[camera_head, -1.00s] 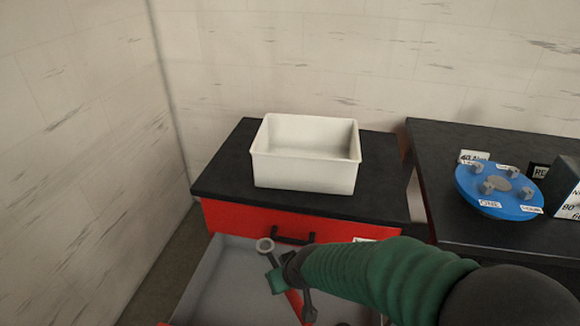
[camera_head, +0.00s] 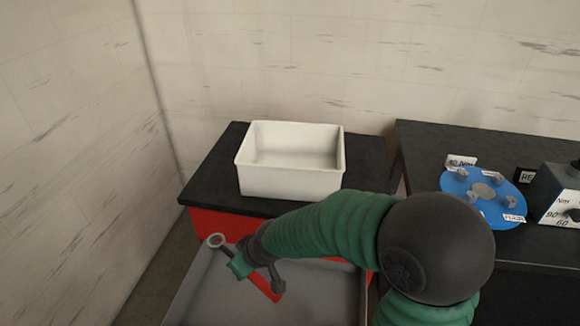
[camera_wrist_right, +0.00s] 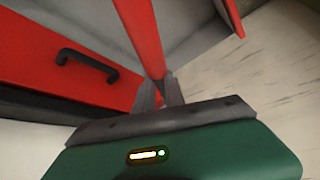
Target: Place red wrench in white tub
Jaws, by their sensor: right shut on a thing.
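The red wrench (camera_head: 264,283) is held by my right gripper (camera_head: 243,262) over the open grey drawer. The white tub (camera_head: 290,178) stands empty and upright on the black cabinet top, behind and to the right of the gripper. My left gripper does not show.
The open grey drawer (camera_head: 205,290) lies below my right arm. The red cabinet front (camera_head: 212,224) is partly hidden by the arm; its black handle (camera_wrist_right: 88,62) shows in the wrist view. A blue round plate (camera_head: 468,205) and a grey box (camera_head: 556,190) stand on the right-hand table.

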